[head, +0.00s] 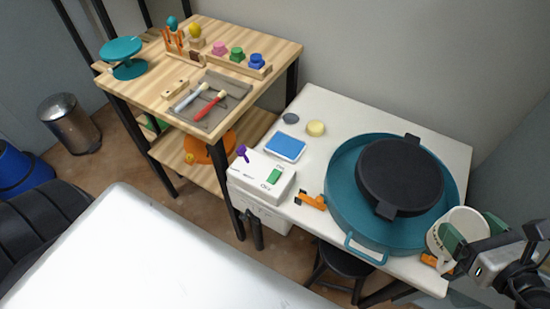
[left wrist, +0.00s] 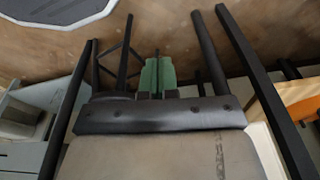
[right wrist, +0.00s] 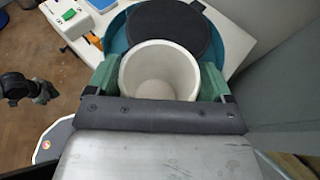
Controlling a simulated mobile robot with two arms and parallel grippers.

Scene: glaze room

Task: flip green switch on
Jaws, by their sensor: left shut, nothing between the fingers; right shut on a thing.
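The green switch (head: 275,176) is on the top of a white box (head: 258,193) at the left end of the white table. I cannot tell its position. The box also shows at the top left of the right wrist view, with the switch (right wrist: 68,14) on it. My right gripper (head: 471,232) is shut on a white cup (head: 459,226) by the turntable's right edge. The right wrist view shows the cup (right wrist: 160,75) upright and empty between the green fingers. My left gripper (left wrist: 157,77) is shut and empty, pointing over the brown floor.
A purple knob (head: 242,152) is on the box's back left. A wooden shelf (head: 285,47) with tools stands at the left.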

